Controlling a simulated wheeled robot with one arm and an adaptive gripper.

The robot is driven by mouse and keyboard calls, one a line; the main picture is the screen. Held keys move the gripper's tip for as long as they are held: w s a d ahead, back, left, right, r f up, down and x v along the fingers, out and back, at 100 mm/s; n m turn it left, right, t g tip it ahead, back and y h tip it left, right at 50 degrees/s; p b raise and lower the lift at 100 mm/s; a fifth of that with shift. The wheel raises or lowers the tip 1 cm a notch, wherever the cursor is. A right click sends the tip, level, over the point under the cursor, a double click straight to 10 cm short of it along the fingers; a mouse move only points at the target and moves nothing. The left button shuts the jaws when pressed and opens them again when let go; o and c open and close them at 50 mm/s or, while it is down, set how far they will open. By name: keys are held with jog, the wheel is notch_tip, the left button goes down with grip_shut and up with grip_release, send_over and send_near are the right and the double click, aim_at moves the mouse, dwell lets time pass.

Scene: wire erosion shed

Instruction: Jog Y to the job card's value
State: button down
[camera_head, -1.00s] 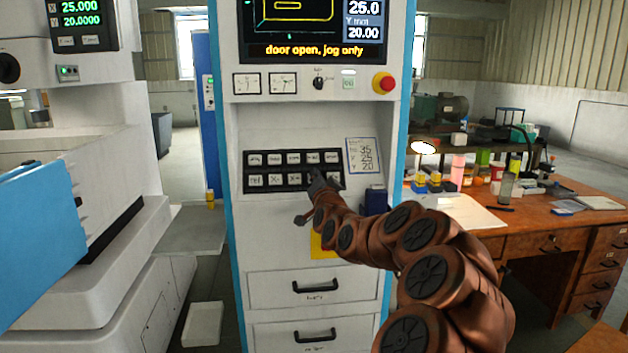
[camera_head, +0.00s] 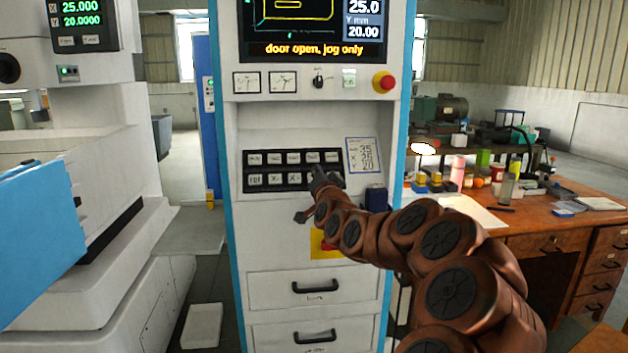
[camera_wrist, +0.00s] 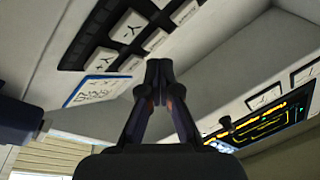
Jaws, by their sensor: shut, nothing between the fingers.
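The keypad (camera_head: 250,168), with two rows of pale keys on black, is on the cabinet's sloped panel. My gripper (camera_head: 320,172) is shut and empty at the lower row's right end, covering part of it. In the wrist view my gripper's fingertips (camera_wrist: 158,68) are close to the keys, including a Y key (camera_wrist: 127,27); I cannot tell whether they touch. The job card (camera_head: 363,156) is right of the keypad; its figures appear to be 35, 25 and 20, with unclear labels. The screen (camera_head: 310,20) shows 25.0, Y mm 20.00 and "door open, jog only". The readout (camera_head: 78,15) shows X 25.000, Y 20.0000.
A red emergency stop (camera_head: 384,82) and a small knob (camera_head: 318,82) sit above the keypad. A dark blue box (camera_head: 377,198) juts out below the card. Drawers (camera_head: 315,287) lie below. A cluttered wooden desk (camera_head: 540,230) stands right, the white machine (camera_head: 110,180) left.

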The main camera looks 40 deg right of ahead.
jog(key=shift+s+a+r, duration=0.5)
jog(key=shift+s+r, duration=0.2)
jog(key=shift+s, duration=0.05)
dwell(2.2)
jog(key=w+a+f+n+g+y+p, duration=0.1)
jog(key=w+a+f+n+y, duration=0.2)
jog(key=a, duration=0.7)
jog(key=w+a+f+n+g+y+p, duration=0.1)
jog(key=a+f+n+y+p, duration=0.3)
jog(key=a, duration=0.6)
jog(key=s+a+f+n+g+y, duration=0.2)
jog(key=s+a, duration=0.1)
jog(key=a, duration=0.3)
jog(key=s+a+f+n+g+y, duration=0.1)
jog(key=s+a+g+y, duration=0.15)
jog(key=a, duration=0.35)
jog(key=s+a+f+n+g+p, duration=0.1)
jog(key=s+a+f+n+g, duration=0.15)
jog(key=s+a, duration=0.4)
jog(key=s+a+f+n+g+p, duration=0.1)
jog(key=s+a+f+g+p, duration=0.15)
jog(key=s, duration=0.65)
jog(key=s+a+f+n+g+p, duration=0.1)
jog(key=s+g, duration=0.6)
jog(key=s, duration=1.2)
jog(key=shift+s+a+f+h+p, duration=0.3)
jog(key=shift+s+a+h+p, duration=0.1)
jog(key=shift+a, duration=0.1)
